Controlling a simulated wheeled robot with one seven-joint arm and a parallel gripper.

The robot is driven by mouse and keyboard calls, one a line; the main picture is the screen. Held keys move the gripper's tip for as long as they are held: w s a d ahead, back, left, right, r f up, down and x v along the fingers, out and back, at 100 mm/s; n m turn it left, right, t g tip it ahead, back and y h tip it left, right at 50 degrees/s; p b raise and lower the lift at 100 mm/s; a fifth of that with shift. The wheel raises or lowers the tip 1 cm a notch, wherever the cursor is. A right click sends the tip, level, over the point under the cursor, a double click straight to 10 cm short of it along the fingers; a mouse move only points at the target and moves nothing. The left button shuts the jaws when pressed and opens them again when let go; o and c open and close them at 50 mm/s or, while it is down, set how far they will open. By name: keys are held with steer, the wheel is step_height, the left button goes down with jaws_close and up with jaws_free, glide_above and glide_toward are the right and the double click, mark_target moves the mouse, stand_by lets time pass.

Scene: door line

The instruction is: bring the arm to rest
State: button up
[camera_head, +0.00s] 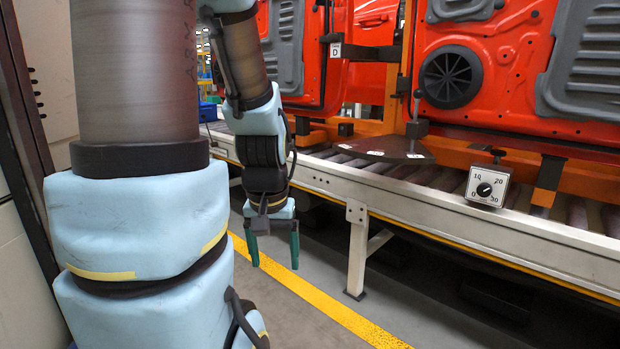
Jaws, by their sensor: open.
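My arm hangs folded on the left of the head view, its links covered in pale blue padding. My gripper (273,247) points down at the arm's end, with two green fingers set well apart. Nothing is between the fingers. It hangs above the floor, in front of the conveyor and apart from it in the picture. The near part of my arm hides some of the scene behind it.
A roller conveyor (420,207) runs along the right, on a white leg (357,250). Red door panels (490,60) stand above it. A dial box (487,186) sits on its near edge. A yellow floor line (330,305) crosses below. A cabinet (20,150) stands close at the left.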

step_height(320, 180, up, 22)
steer(key=p, duration=2.1)
steer(key=shift+r, duration=0.2)
